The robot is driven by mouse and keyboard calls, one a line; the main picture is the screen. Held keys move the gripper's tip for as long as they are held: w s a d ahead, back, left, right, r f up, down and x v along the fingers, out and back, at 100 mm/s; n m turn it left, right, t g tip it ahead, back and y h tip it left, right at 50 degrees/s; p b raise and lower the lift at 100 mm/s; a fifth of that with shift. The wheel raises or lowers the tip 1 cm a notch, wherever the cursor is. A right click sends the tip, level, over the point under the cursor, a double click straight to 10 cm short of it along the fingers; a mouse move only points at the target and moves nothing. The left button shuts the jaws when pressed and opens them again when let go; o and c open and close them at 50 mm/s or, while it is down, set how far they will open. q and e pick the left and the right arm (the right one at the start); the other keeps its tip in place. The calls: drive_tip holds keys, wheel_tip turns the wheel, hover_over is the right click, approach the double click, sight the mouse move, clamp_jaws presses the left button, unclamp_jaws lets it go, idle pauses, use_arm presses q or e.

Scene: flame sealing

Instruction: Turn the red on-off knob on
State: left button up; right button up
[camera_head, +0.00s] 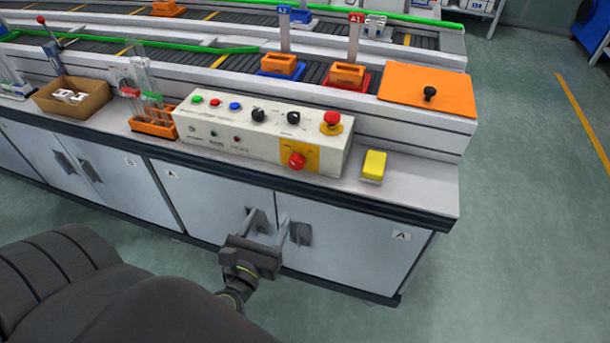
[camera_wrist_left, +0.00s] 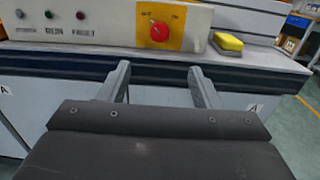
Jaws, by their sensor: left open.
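The red on-off knob (camera_head: 297,160) is on a yellow plate on the front face of the cream control box (camera_head: 228,150), near its right end. In the left wrist view the knob (camera_wrist_left: 159,32) shows ahead of my gripper, slightly above the space between the fingers. My left gripper (camera_head: 267,222) is open and empty, in front of the cabinet doors, below and in front of the knob. It does not touch the knob. In the left wrist view its two fingers (camera_wrist_left: 160,82) are spread wide. My right gripper is not in view.
A red emergency button (camera_head: 332,119) is on top of the box. A yellow sponge-like block (camera_head: 374,165) lies right of it on the bench. An orange rack (camera_head: 153,121) with tubes and a cardboard box (camera_head: 72,96) stand at left. The conveyor (camera_head: 210,58) runs behind.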

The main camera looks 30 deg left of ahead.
use_arm(q)
drive_tip(key=p, duration=0.4)
approach(295, 165)
drive_tip(key=p+x, duration=0.1)
drive_tip(key=x, duration=0.7)
drive_tip(key=shift+w, duration=0.1)
drive_tip(key=shift+w+a+f, duration=0.1)
drive_tip(key=shift+w+a, duration=0.05)
drive_tip(key=shift+w, duration=0.4)
drive_tip(key=shift+c, duration=0.5)
drive_tip(key=c, duration=0.9)
drive_tip(key=shift+p, duration=0.3)
